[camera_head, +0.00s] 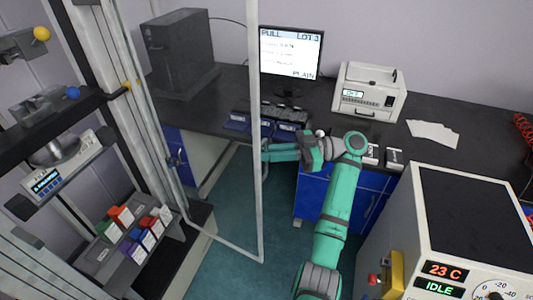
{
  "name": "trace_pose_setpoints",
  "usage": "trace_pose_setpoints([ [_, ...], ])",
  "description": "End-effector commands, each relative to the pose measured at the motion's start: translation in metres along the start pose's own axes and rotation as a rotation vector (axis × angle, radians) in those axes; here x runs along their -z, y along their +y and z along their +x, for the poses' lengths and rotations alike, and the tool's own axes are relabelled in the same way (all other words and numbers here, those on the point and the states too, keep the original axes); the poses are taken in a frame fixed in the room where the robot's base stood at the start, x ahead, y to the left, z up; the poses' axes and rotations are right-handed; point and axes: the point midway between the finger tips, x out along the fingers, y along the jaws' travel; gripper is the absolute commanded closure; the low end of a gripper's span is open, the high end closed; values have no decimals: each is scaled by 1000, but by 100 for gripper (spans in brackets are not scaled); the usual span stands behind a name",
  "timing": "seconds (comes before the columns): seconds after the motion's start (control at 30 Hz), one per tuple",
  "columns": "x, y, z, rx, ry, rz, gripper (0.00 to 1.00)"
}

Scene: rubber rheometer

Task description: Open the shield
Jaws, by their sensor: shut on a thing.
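The shield (257,205) is a clear panel in a pale grey frame. It stands swung out from the tall machine frame (125,120) at the left, with a gap between its free upright edge and the machine. My gripper (267,152) is at this free upright edge, about halfway up, and is shut on the shield there. The exact grip spot is small and partly hidden by the frame and fingers. My green arm reaches to it from the lower right.
A bench with a monitor (290,52), keyboard and printer (368,92) stands behind. A white instrument (440,235) reading 23 C and IDLE is at the lower right. A rack of coloured boxes (100,256) is at the lower left. Floor shows between them.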

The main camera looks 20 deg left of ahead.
Motion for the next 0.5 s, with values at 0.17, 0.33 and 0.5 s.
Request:
trace_pose_setpoints([
  [0.17, -2, 1, 2, 1, -4, 5, 100],
  [0.33, -2, 0, -1, -3, -5, 6, 100],
  [0.5, -1, 0, -4, -6, -3, 4, 72],
])
